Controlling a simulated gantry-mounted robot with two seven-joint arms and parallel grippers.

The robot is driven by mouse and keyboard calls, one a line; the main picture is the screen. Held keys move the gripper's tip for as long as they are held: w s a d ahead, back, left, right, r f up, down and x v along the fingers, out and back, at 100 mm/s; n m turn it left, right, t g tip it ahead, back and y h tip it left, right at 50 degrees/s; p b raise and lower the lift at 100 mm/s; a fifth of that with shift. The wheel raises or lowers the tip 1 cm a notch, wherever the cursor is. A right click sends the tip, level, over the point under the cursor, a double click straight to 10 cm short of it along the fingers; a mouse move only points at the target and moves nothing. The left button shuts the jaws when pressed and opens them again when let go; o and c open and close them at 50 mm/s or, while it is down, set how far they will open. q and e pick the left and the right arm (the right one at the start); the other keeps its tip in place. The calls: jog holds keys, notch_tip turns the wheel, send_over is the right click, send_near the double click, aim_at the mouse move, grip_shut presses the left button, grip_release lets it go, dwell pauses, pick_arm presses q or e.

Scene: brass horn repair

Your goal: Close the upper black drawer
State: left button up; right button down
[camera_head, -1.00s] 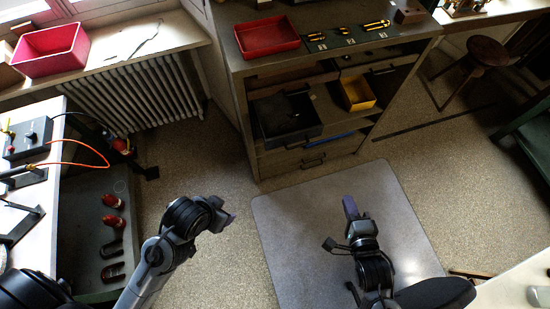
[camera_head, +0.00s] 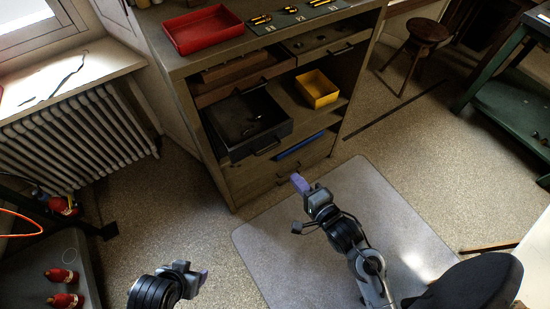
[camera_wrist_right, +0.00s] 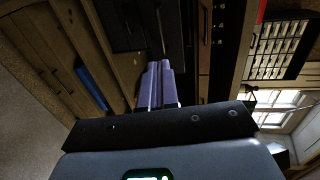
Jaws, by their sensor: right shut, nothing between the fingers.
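A black drawer (camera_head: 262,145) stands pulled out at the left of the wooden cabinet (camera_head: 186,110), with small items inside and a handle on its front. It is the highest black drawer I can make out. In the right wrist view a dark front with a handle (camera_wrist_right: 160,27) shows just beyond the fingers. My right gripper (camera_head: 299,183) is shut and empty, in front of and below the black drawer in the head view, apart from it there. Its purple fingers lie together in the right wrist view (camera_wrist_right: 157,82). My left gripper (camera_head: 203,279) is low over the floor; its jaw opening is unclear.
A yellow bin (camera_head: 317,89) sits on the cabinet shelf right of the black drawer, and a blue item (camera_head: 300,146) lies below. A red tray (camera_head: 203,30) rests on top. A grey floor mat (camera_head: 370,220) lies before the cabinet. A stool (camera_head: 425,33) stands behind right.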

jog(key=b+x, duration=0.2)
jog(key=x, duration=1)
